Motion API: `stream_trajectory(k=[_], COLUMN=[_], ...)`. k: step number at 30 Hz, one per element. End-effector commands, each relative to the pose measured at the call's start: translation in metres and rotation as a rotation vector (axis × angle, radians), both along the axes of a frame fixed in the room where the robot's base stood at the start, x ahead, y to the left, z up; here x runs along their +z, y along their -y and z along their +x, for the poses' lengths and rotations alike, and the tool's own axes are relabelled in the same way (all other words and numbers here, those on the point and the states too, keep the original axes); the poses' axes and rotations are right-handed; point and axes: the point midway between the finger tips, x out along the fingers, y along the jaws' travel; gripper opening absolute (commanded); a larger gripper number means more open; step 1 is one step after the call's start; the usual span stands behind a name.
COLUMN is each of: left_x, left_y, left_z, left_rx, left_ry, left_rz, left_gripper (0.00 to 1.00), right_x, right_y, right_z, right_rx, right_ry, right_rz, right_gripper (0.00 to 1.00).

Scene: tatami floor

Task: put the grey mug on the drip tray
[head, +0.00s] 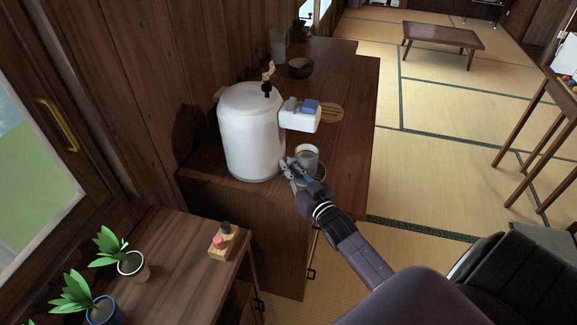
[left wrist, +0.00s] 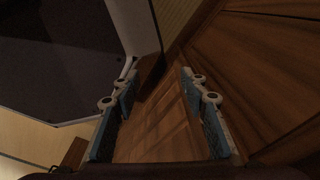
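The grey mug (head: 307,155) is upright at the near right part of the dark wooden counter, to the right of the white dispenser. A dark round rim (head: 322,177), apparently the drip tray, shows below the mug; I cannot tell whether the mug touches it. My right gripper (head: 294,168) is at the near left side of the mug, very close to it. Its fingers are small and overlap the mug's lower edge, so its grip is unclear. My left gripper (left wrist: 158,105) is open and empty in the left wrist view, with brown wood behind it.
The white dispenser (head: 250,135) stands close left of the right gripper. A white box with a blue item (head: 300,117), a round slatted mat (head: 331,112) and a dark bowl (head: 300,68) are farther back. Potted plants (head: 131,264) stand on the lower near table.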

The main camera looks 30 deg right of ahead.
Motion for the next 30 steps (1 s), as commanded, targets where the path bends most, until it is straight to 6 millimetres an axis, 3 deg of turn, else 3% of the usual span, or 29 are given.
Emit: stream_trajectory(k=[13, 30], left_x=[0.001, -0.007], left_y=[0.001, 0.002], left_z=[-0.001, -0.001], left_rx=[0.0, -0.001], left_ry=[-0.001, 0.0], left_rz=[-0.002, -0.002], left_gripper=[0.4, 0.4], right_x=[0.001, 0.001], right_y=[-0.001, -0.008], right_z=[-0.007, -0.103], right_rx=[0.0, -0.001], right_ry=[-0.002, -0.002], right_rz=[0.0, 0.0], right_gripper=[0.12, 0.12])
